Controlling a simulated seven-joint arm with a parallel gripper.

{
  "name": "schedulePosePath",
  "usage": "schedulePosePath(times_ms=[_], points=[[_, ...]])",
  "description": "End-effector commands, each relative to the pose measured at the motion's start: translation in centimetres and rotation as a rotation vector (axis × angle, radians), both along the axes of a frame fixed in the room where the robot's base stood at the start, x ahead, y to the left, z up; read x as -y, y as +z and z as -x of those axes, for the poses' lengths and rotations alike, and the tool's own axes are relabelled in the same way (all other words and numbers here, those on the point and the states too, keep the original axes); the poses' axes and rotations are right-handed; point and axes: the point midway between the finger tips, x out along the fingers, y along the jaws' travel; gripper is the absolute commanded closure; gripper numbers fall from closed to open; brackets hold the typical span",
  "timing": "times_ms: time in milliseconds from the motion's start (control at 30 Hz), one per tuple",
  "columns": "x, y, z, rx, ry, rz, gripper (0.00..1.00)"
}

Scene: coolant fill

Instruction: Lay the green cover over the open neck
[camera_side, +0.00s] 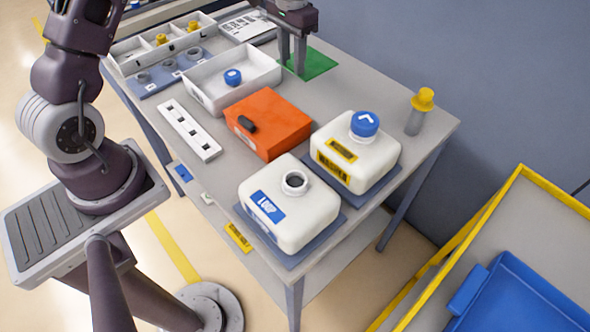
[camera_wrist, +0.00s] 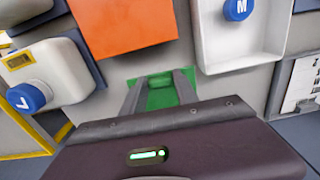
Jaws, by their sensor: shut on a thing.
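The green cover (camera_side: 318,65) is a flat green square at the back of the table in the side view. My gripper (camera_side: 292,70) points down at it and is shut on it. In the wrist view the green cover (camera_wrist: 160,82) shows between and beyond the fingers of my gripper (camera_wrist: 160,88). I cannot tell whether the cover rests on the table or is slightly raised. The open neck (camera_side: 295,182) is on top of the white tank labelled LOOP (camera_side: 310,215), at the table's near end, well away from my gripper.
A second white tank (camera_side: 385,155) has a blue cap marked L (camera_side: 364,124). An orange box (camera_side: 280,120) and a white tray (camera_side: 205,80) with a blue cap marked M (camera_side: 233,77) lie between.

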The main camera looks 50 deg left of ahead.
Motion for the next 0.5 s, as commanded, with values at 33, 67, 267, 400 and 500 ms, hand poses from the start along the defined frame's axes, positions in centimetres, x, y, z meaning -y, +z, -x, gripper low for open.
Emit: schedulePosePath(times_ms=[33,67,267,400,500], points=[[0.7,0.5,0.2,0.001,-0.033,0.001,1.00],[1.4,0.8,0.4,0.002,-0.063,0.000,1.00],[7.5,4.6,3.9,0.005,-0.422,-0.001,1.00],[12.6,7.6,8.5,0.005,-0.780,-0.002,1.00],[15.6,9.2,12.7,0.003,-1.058,-0.003,1.00]])
